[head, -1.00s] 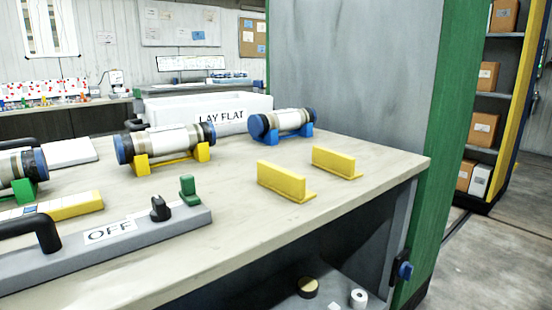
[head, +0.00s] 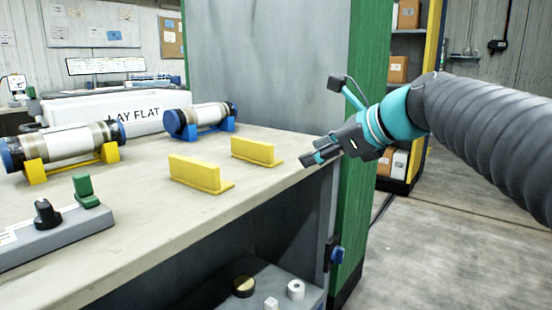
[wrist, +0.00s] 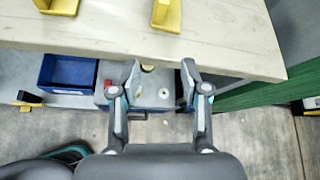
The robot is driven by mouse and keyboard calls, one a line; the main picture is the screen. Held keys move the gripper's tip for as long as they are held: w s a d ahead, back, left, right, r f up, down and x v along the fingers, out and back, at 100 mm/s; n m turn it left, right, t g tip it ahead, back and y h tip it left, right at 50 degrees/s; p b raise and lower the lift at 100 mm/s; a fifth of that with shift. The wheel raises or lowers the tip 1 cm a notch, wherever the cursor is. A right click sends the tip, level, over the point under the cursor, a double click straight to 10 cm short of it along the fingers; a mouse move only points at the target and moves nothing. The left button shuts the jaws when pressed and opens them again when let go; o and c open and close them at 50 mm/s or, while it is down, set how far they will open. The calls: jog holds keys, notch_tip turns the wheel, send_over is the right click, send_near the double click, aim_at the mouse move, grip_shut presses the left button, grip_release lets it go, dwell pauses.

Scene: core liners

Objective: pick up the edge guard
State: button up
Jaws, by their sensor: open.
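Two yellow L-shaped pieces lie near the front right of the bench top; I cannot tell which one is the edge guard. The nearer yellow piece (head: 196,174) and the farther yellow piece (head: 254,151) each have an upright wall on a flat foot. Both show partly at the wrist view's top edge, one at the left (wrist: 58,6) and one near the middle (wrist: 166,14). My gripper (head: 318,157) is open and empty, right of both pieces by the bench's right edge. In the wrist view its fingers (wrist: 160,72) are spread, apart from both pieces.
Core cylinders rest on a yellow cradle (head: 72,163) and a blue cradle (head: 200,131). A grey switch box (head: 60,230) stands at the left front. A green post (head: 360,120) and grey panel (head: 265,60) bound the back right. A lower shelf holds small items.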

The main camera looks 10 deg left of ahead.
aim_at(258, 142)
jog(key=w+a+m, duration=0.1)
jog(key=w+a, duration=0.1)
jog(key=a, duration=0.1)
jog(key=w+a+m+y, duration=0.1)
jog(key=w+a, duration=0.1)
jog(key=a, duration=0.2)
jog(key=w+a+m+b, duration=0.1)
jog(key=w+a, duration=0.1)
jog(key=a, duration=0.1)
jog(key=shift+a+r+y, duration=0.15)
jog(key=shift+a+y, duration=0.25)
jog(key=shift+s+b+x, duration=0.2)
jog(key=shift+x, duration=1.1)
jog(key=shift+s+b+x, duration=0.15)
jog(key=shift+x, duration=1.2)
jog(key=shift+a, duration=0.1)
grip_shut()
